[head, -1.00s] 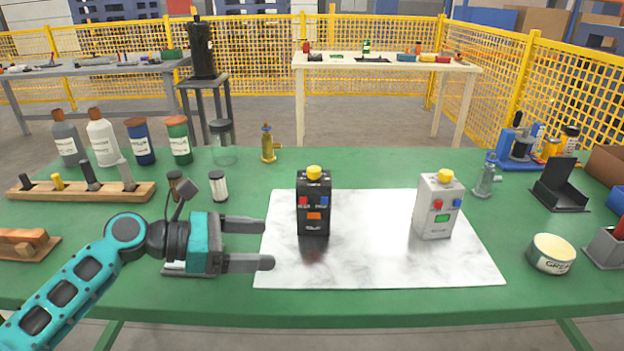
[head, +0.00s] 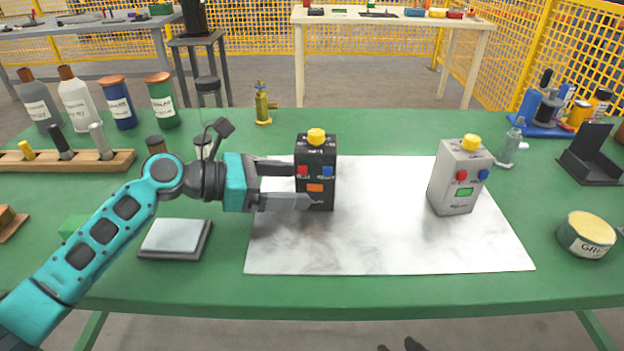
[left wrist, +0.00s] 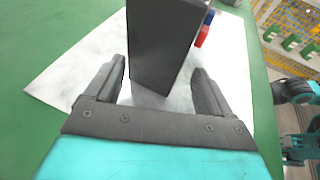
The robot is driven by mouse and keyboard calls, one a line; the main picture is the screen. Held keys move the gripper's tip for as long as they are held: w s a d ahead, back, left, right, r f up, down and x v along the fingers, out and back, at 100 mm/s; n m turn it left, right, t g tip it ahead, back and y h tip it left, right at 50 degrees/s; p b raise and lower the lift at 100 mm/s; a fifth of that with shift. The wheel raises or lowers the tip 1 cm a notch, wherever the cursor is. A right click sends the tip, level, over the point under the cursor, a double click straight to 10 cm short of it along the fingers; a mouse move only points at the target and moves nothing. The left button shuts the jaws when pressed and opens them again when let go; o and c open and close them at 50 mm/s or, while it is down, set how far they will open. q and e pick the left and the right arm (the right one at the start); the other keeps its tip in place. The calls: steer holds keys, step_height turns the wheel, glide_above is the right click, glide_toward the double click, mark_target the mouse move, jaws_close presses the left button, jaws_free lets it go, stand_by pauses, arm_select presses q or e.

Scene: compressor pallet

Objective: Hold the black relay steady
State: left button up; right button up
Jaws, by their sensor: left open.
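The black relay (head: 316,170) stands upright on the left part of a white marbled mat (head: 390,245). It has a yellow knob on top and red, blue and orange parts on its front. My left gripper (head: 300,184) is open at the relay's left side, one finger in front of it and the other towards its back. In the left wrist view, the relay (left wrist: 160,45) stands between and just beyond the two open fingers (left wrist: 160,85); I cannot tell whether they touch it.
A grey relay (head: 458,178) stands on the mat's right part. A brass valve (head: 263,105) is behind, and a round tin (head: 586,235) is at the right. The mat's middle is clear.

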mark_target(308, 186)
arm_select(q)
steer(key=shift+p+x, duration=1)
steer(key=shift+x, duration=1.05)
steer(key=shift+c, duration=0.2)
jaws_close()
steer(key=c, duration=1.4)
jaws_free()
steer(key=shift+c, duration=0.2)
steer(key=o, duration=1.5)
